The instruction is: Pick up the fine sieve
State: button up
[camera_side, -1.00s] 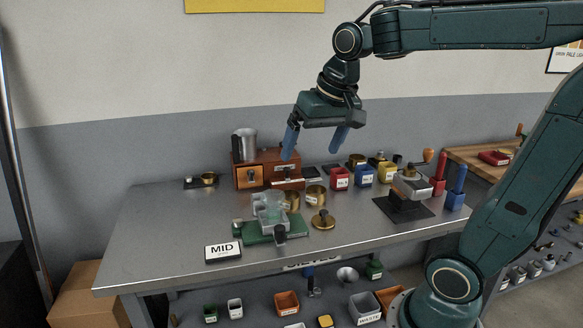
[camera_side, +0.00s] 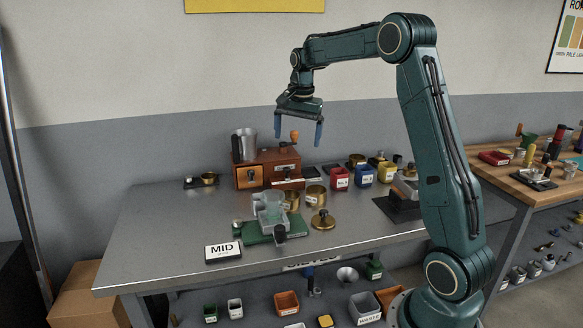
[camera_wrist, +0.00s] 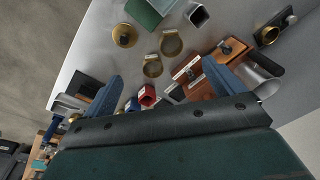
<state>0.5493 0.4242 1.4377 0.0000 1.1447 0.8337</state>
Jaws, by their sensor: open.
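Two round brass vessels that look like sieves stand side by side mid-bench: a left one (camera_side: 292,201) and a right one (camera_side: 316,195) with a pale label. They also show in the wrist view, the left one (camera_wrist: 171,44) and the right one (camera_wrist: 153,66). I cannot read which is the fine sieve. My gripper (camera_side: 298,140) is open and empty, pointing down well above the back of the bench, over the wooden box. In the wrist view my gripper (camera_wrist: 162,70) has its blue fingers spread, with the right brass vessel between them in the picture.
A wooden drawer box (camera_side: 268,168) with a metal cup (camera_side: 244,145) stands behind the vessels. Red (camera_side: 340,178) and blue (camera_side: 364,175) bins stand right. The left bench is mostly clear.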

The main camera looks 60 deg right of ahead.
jog(key=w+d+f+m, duration=0.1)
jog(key=d+f+m, duration=0.2)
jog(key=d+f, duration=0.3)
jog(key=m+g, duration=0.1)
jog(key=m, duration=0.2)
send_over(316, 191)
jog(key=s+a, duration=0.1)
jog(key=a, duration=0.2)
notch_tip(316, 191, down, 6)
jog(key=shift+s+d+f+y, duration=0.1)
jog(key=shift+s+f+y, duration=0.1)
jog(key=shift+y, duration=0.2)
jog(key=shift+f, duration=0.1)
jog(key=shift+f, duration=4.2)
jog(key=shift+f, duration=2.6)
jog(key=c, duration=1.1)
